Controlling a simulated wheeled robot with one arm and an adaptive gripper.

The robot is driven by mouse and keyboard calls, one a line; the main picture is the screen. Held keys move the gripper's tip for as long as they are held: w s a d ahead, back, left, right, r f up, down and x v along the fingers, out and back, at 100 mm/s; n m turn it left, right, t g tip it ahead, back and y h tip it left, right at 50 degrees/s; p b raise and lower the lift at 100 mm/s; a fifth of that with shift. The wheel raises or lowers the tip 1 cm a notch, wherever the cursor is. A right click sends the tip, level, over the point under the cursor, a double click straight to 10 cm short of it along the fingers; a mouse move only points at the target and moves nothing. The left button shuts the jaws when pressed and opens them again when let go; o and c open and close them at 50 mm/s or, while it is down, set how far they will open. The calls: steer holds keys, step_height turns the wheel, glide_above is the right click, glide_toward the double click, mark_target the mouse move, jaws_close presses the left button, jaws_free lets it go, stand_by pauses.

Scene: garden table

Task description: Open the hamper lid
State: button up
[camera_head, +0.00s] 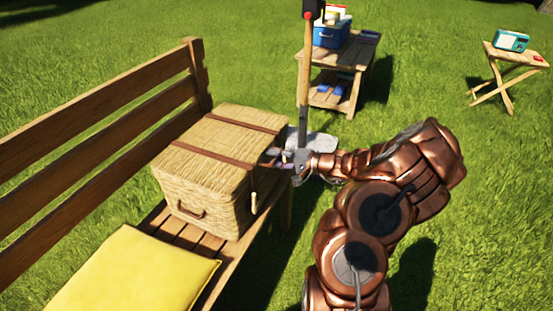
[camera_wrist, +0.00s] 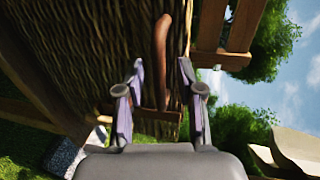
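The wicker hamper (camera_head: 200,180) stands on the bench seat, and its lid (camera_head: 228,130) lies shut with two brown straps across it. A brown handle (camera_head: 190,209) is on its near side. My gripper (camera_head: 280,157) is at the hamper's right side, just below the lid's edge. In the wrist view the two fingers (camera_wrist: 161,72) are apart, with a curved brown leather piece (camera_wrist: 162,45) on the wicker (camera_wrist: 95,45) beyond and between their tips. I cannot tell whether the fingers touch it.
The wooden bench (camera_head: 95,118) has a backrest behind the hamper and a yellow cushion (camera_head: 130,275) in front. A side table (camera_head: 345,70) with a blue cooler (camera_head: 330,36) and a folding table (camera_head: 510,58) with a teal radio (camera_head: 511,40) stand farther off. Open grass lies to the right.

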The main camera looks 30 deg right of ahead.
steer(key=shift+c, duration=0.4)
jaws_close()
